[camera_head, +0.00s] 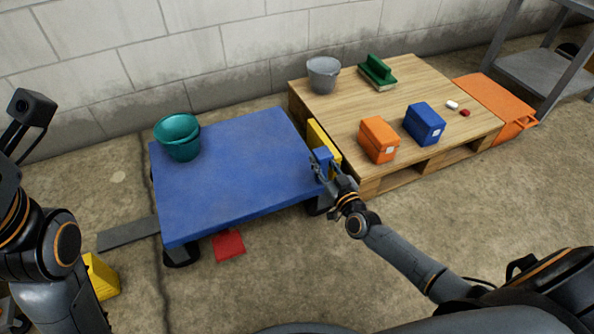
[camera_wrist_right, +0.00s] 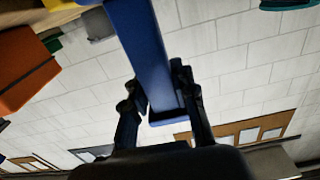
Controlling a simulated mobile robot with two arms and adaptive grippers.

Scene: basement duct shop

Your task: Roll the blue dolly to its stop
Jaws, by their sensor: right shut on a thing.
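The blue dolly (camera_head: 235,170) is a flat platform on dark wheels, left of the middle in the head view, carrying teal nested buckets (camera_head: 180,148) near its far left corner. My right gripper (camera_head: 321,168) is at the dolly's right edge, shut on a blue upright handle. That handle (camera_wrist_right: 142,50) also shows between the fingers in the right wrist view (camera_wrist_right: 160,100). A yellow block (camera_head: 326,146) stands between the dolly and the pallet; I cannot tell whether the dolly touches it. My left arm shows at the left edge, its fingers out of frame.
A wooden pallet (camera_head: 350,105) at right holds a grey bucket (camera_head: 323,75), green brush (camera_head: 377,72), orange box (camera_head: 379,140) and blue box (camera_head: 424,124). A red plate (camera_head: 228,246), grey strip (camera_head: 128,234) and yellow object (camera_head: 103,277) lie on the floor. A block wall is behind.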

